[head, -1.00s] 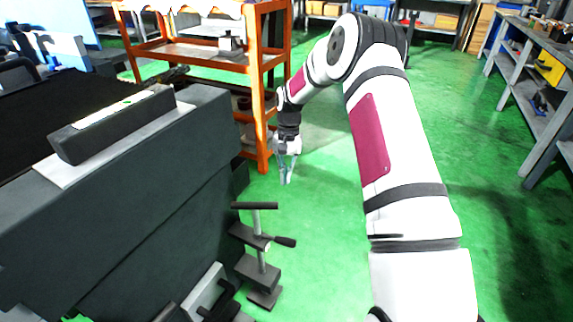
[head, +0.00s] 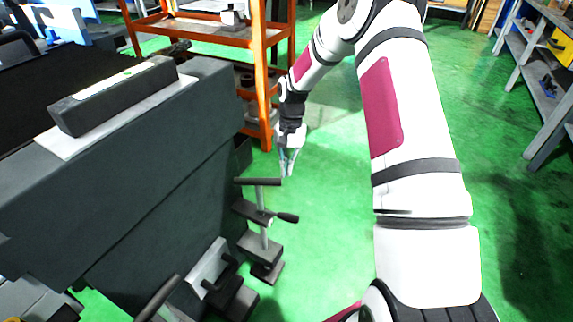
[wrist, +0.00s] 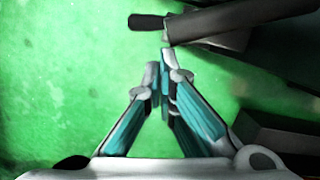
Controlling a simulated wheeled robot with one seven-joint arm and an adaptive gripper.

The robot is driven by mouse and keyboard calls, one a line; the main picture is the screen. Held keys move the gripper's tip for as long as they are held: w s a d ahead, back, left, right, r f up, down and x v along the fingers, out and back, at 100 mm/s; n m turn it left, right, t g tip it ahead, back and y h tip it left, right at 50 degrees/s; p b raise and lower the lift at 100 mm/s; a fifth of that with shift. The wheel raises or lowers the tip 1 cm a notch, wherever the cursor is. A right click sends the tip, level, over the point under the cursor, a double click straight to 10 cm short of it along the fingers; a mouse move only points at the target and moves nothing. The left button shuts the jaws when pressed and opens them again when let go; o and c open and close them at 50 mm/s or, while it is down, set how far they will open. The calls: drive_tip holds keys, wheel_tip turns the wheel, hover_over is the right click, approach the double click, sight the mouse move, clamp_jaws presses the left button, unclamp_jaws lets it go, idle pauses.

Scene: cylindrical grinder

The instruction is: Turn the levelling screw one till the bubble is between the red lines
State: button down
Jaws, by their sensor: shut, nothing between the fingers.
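A levelling screw (head: 264,228) stands upright beside the dark machine base, with a dark T-bar on top and a side handle lower down. My gripper (head: 287,172) is shut and empty, pointing down close to the T-bar's right end in the head view; I cannot tell if it touches. In the wrist view my gripper's fingertips (wrist: 160,62) are together, just below a dark bar (wrist: 240,18) that crosses the top right. A long dark level (head: 112,95) lies on a pale plate on the machine; a small greenish vial strip shows on its top, too small to read the bubble.
The machine's dark side wall (head: 120,220) rises left of the screw. An orange shelf rack (head: 262,85) stands behind my gripper. A grey block with a handle (head: 212,272) sits lower left of the screw.

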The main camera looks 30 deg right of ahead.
drive_tip(key=s+m+p, duration=0.1)
drive_tip(key=s+m, duration=0.1)
drive_tip(key=s+a+m+t+p, duration=0.1)
drive_tip(key=m, duration=0.1)
drive_tip(key=shift+s+m+y, duration=0.3)
drive_tip(key=shift+s, duration=0.05)
drive_tip(key=w+d+r+p, duration=0.3)
drive_tip(key=d+r, duration=0.2)
drive_tip(key=r, duration=0.5)
drive_tip(key=shift+d+r, duration=0.2)
drive_tip(key=shift+r, duration=0.15)
